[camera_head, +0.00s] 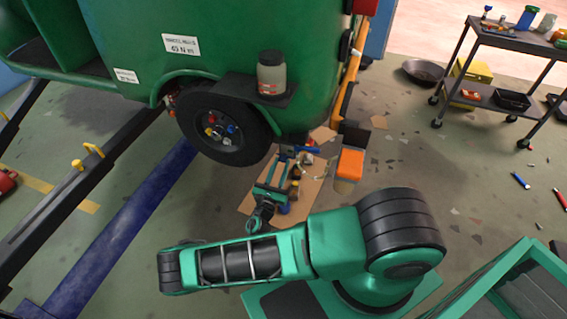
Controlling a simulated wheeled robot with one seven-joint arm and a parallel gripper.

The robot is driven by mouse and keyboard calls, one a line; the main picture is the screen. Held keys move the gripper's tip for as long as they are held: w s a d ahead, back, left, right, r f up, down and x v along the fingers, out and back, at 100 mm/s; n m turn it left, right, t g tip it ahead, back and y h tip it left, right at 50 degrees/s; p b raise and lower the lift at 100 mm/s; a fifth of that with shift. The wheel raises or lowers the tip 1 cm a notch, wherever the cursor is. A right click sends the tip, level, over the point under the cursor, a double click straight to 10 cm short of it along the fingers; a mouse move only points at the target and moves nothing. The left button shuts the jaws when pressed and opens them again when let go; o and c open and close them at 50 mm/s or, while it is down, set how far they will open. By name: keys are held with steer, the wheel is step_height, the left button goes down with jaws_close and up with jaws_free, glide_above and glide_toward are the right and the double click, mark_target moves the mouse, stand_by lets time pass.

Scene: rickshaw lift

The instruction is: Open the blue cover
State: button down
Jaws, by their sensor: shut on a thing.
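My gripper (286,156) is near the middle of the view, just right of the wheel, pointing away from my base over a brown cardboard sheet. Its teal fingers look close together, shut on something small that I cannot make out. I cannot clearly pick out the blue cover. A small blue and red item (308,151) lies by the fingertips, and a blue piece (285,208) shows beside my wrist. Part of the sheet's contents is hidden by my gripper.
A green vehicle (225,45) stands on a dark lift at the left, its black wheel (223,130) close to my gripper. A jar (271,73) sits on a small shelf above. An orange box (350,164) stands right.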

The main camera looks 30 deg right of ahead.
steer(key=shift+s+a+f+t+h, duration=0.1)
steer(key=shift+a+f+t+h, duration=0.05)
steer(key=shift+f+t+h, duration=0.45)
steer(key=shift+a+f, duration=0.1)
steer(key=shift+f, duration=0.05)
